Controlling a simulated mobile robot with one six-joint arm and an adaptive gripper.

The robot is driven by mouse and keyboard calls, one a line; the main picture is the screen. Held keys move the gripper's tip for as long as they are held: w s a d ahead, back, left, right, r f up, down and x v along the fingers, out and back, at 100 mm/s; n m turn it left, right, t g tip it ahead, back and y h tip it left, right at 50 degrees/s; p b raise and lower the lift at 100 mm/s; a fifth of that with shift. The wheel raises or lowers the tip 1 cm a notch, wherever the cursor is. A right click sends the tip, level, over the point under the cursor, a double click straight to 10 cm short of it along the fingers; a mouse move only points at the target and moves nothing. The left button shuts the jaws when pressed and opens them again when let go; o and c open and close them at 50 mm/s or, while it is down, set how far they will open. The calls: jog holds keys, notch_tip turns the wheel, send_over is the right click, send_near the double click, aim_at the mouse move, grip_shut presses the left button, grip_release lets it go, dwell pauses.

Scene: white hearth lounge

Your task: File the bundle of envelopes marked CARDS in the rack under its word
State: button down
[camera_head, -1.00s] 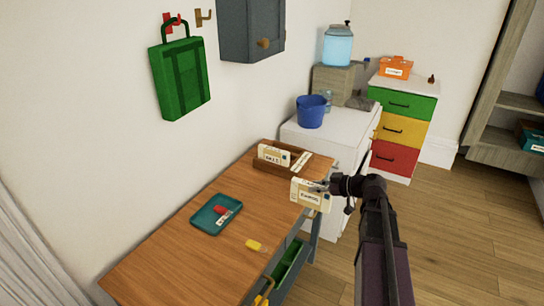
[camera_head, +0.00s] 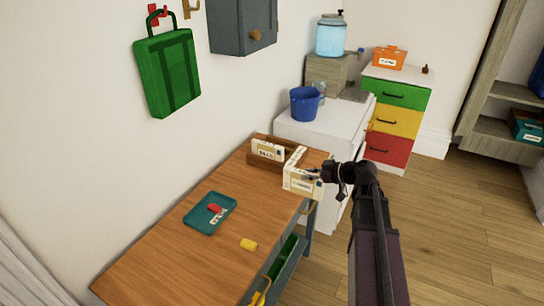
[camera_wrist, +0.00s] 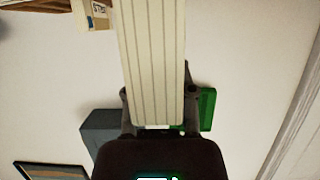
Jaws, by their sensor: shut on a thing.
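My gripper (camera_head: 318,176) is shut on a cream bundle of envelopes (camera_head: 301,183) with a label that seems to read CARDS. The bundle is upright at the right front of the rack, and in the head view it overlaps the rack's front corner; I cannot tell whether they touch. In the wrist view the bundle (camera_wrist: 155,60) shows as a stack of pale edges between the fingers (camera_wrist: 160,112). The wooden rack (camera_head: 262,164) stands at the table's far end. Another labelled bundle (camera_head: 268,150) stands in its left part; its word is too small to read surely.
A white cabinet (camera_head: 330,130) with a blue bucket (camera_head: 304,104) stands behind the rack. The table's middle is mostly clear.

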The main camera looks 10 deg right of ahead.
jog(key=w+a+r+p, duration=0.2)
jog(key=w, duration=0.8)
jog(key=w+a+r+p, duration=0.1)
jog(key=w+r+p, duration=0.1)
jog(key=w, duration=0.7)
jog(key=w+a+r+p, duration=0.2)
jog(key=w, duration=0.8)
jog(key=shift+w+a+r, duration=0.15)
jog(key=shift+w+a, duration=0.15)
jog(key=shift+w, duration=0.05)
notch_tip(320, 180, down, 6)
jog(key=b, duration=0.6)
jog(key=shift+f, duration=0.2)
jog(key=shift+f+b, duration=1.85)
jog(key=shift+b, duration=0.2)
jog(key=shift+f, duration=0.1)
